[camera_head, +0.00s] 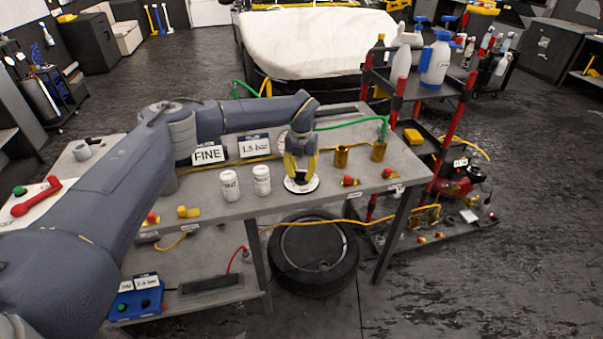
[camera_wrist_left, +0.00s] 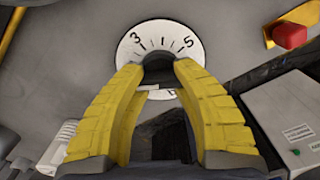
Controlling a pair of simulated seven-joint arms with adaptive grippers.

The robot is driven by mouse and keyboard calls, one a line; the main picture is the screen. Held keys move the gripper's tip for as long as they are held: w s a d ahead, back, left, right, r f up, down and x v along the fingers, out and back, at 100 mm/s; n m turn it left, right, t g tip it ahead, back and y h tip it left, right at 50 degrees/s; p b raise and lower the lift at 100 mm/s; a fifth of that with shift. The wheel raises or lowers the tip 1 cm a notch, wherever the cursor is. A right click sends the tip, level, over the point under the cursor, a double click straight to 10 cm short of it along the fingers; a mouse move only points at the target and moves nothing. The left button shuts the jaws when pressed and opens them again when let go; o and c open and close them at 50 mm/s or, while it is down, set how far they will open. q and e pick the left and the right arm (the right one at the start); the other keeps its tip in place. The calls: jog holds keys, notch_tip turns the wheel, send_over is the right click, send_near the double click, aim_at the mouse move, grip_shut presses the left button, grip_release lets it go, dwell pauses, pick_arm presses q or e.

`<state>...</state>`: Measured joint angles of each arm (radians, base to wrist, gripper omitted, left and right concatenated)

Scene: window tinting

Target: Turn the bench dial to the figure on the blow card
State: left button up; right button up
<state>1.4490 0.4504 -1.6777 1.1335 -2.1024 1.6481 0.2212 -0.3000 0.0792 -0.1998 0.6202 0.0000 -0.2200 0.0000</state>
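The bench dial is a white disc with dark figures (camera_head: 301,187), lying near the bench's front edge. In the left wrist view, its face (camera_wrist_left: 160,32) shows a 3 and a 5 with tick marks between; another figure below is partly hidden. My left gripper (camera_head: 300,176) points down over the dial. Its yellow fingers (camera_wrist_left: 157,72) close on both sides of the dark centre knob. The knob's pointer cannot be made out. A card reading "1.5 bar" (camera_head: 254,146) and a card reading "FINE" (camera_head: 208,154) stand behind; their small headings are unreadable. My right gripper is out of view.
Two white canisters (camera_head: 262,180) stand left of the dial. Brass cups (camera_head: 341,156) and red knobs (camera_head: 387,172) are to its right. A red-posted bottle rack (camera_head: 398,104) stands beyond the bench (camera_head: 266,206). A tyre (camera_head: 318,262) lies below.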

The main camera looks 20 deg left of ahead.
aim_at(301, 172)
pick_arm(q)
jog(key=o, duration=0.4)
jog(key=shift+s+f, duration=0.1)
jog(key=shift+s, duration=0.25)
jog(key=shift+o, duration=0.2)
jog(key=shift+w, duration=0.15)
notch_tip(301, 172, up, 12)
